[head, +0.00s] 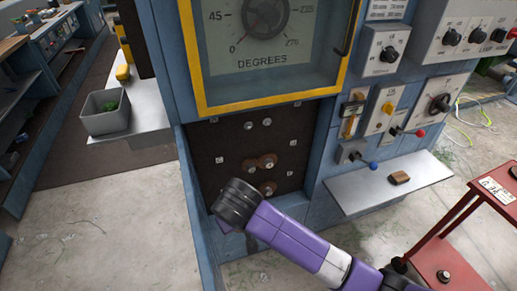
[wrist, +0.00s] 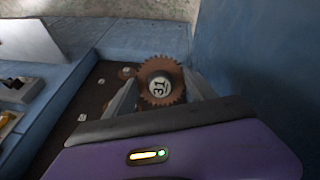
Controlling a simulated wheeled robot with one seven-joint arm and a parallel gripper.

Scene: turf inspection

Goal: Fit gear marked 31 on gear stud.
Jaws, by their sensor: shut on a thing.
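The gear marked 31 (wrist: 147,96) is a brown toothed disc with a pale numbered hub. My gripper (wrist: 160,80) is shut on it, one finger on each side, in the wrist view. The dark gear panel (head: 206,142) is low on the blue cabinet in the head view; it also shows behind the gear in the wrist view (wrist: 97,97). It bears several studs, among them an upper stud (head: 266,121), and brown gears (head: 267,161) near its middle. My arm's end is before the panel's lower part and hides the held gear in the head view. I cannot tell the gap between gear and panel.
Above the panel is a yellow-framed dial window (head: 270,104). To the right are switch boxes (head: 387,50) and a shelf (head: 372,190) with a small brown block (head: 399,177). A red stand (head: 455,205) is at far right. A grey bin (head: 106,121) sits at left.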

